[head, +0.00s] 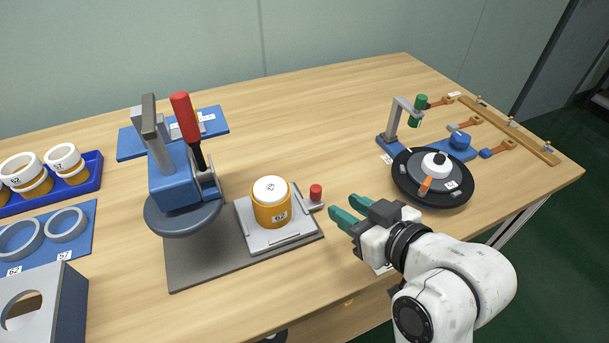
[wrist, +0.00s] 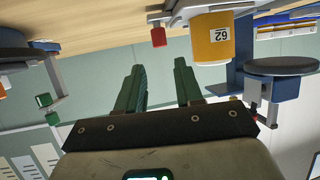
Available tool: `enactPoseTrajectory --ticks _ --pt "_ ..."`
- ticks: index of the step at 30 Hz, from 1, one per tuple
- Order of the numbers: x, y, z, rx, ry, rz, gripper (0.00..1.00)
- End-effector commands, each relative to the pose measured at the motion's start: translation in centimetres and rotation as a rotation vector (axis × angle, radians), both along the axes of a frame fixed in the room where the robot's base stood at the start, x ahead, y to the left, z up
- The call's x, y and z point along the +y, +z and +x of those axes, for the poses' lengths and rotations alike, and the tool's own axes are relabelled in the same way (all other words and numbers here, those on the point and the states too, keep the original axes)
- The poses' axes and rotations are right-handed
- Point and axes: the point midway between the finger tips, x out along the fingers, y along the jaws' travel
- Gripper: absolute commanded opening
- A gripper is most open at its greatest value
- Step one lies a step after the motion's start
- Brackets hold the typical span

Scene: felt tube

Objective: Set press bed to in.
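The press bed (head: 297,233) is a light grey plate on the dark grey base (head: 195,265). It stands out to the right of the blue press (head: 172,180), clear of the round grey disc (head: 183,215). An orange cup with a white top, labelled 62 (head: 270,205), sits upright on the bed. A red knob (head: 316,192) stands on an arm at the bed's right side; it also shows in the wrist view (wrist: 158,37). My gripper (head: 343,206) is open and empty, right of the knob and apart from it. Its green fingers (wrist: 158,68) are spread.
The press has a red-handled lever (head: 186,118). A black turntable (head: 430,195) and a blue fixture with a green knob (head: 419,108) stand at right. Blue trays with cups (head: 95,165) and rings (head: 90,215) lie at left. The table behind the bed is clear.

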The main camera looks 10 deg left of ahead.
Motion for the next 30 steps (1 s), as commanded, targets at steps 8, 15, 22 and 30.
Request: enactPoseTrajectory --ticks 8,15,22,30 --pt "2.0 -1.2 2.0 0.001 0.0 -0.001 0.36" --pt "4.8 -2.9 4.9 0.0 0.0 -0.001 0.36" --pt "6.5 -3.8 6.7 0.0 0.0 0.0 0.36" --pt "6.9 -4.1 7.2 0.0 -0.001 0.0 0.36"
